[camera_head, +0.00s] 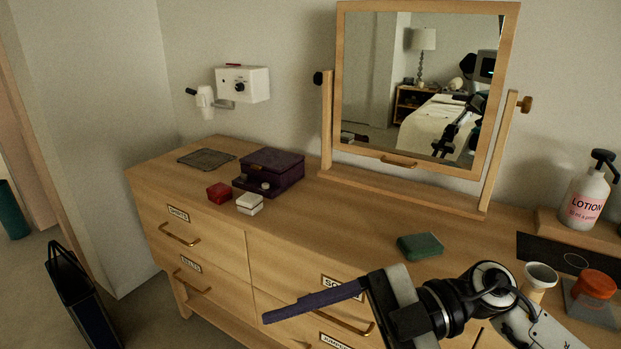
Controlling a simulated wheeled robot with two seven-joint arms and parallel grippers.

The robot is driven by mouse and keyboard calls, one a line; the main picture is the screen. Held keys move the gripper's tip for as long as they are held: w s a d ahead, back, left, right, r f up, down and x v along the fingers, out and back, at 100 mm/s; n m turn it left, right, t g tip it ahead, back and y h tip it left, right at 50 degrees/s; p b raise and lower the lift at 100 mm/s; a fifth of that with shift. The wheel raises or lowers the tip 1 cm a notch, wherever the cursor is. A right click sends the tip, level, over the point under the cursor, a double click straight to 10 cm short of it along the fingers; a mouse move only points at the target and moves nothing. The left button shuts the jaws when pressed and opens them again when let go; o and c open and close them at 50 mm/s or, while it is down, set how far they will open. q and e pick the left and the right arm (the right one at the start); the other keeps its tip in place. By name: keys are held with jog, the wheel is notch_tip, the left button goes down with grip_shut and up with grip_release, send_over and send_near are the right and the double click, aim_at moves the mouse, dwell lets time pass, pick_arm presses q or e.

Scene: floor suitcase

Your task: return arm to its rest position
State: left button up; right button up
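My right gripper (385,303) is in front of the dresser's drawer fronts, with its arm coming in from the lower right. It seems shut on a flat, dark purple item (315,299), which sticks out to the left in front of the labelled drawers. I cannot tell what this item is. The place where the fingers meet it is partly hidden. My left gripper is not in view.
The wooden dresser (300,221) carries a purple box (271,165), red and white small boxes, a green case (420,245), a mirror, a cup (540,276), an orange-lidded jar (596,285) and a lotion bottle (584,200). A dark bag (78,290) stands left on the floor.

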jog(key=w+d+m+t+y, duration=0.2)
jog(key=w+m+t+y, duration=0.3)
jog(key=w+m+t, duration=0.55)
jog(key=w+d+f+m+t+h, duration=0.2)
jog(key=d+f+m+t+h, duration=0.4)
jog(key=f+m+t+h, duration=0.4)
jog(key=s+d+f+m+g+h, duration=0.1)
jog(key=s+d+f+m+h, duration=0.15)
jog(key=f, duration=0.55)
jog(key=s+d+f+m+g+h, duration=0.1)
jog(key=s+d+f+m+h, duration=0.2)
jog(key=f, duration=0.5)
jog(key=s+d+f+g+h, duration=0.1)
jog(key=s+d+f+g, duration=0.1)
jog(key=s+f, duration=0.4)
jog(key=s+d+f+g+h, duration=0.2)
jog(key=s+f+g, duration=0.1)
jog(key=s+f, duration=0.3)
jog(key=shift+f+n, duration=0.25)
jog(key=shift+n, duration=0.05)
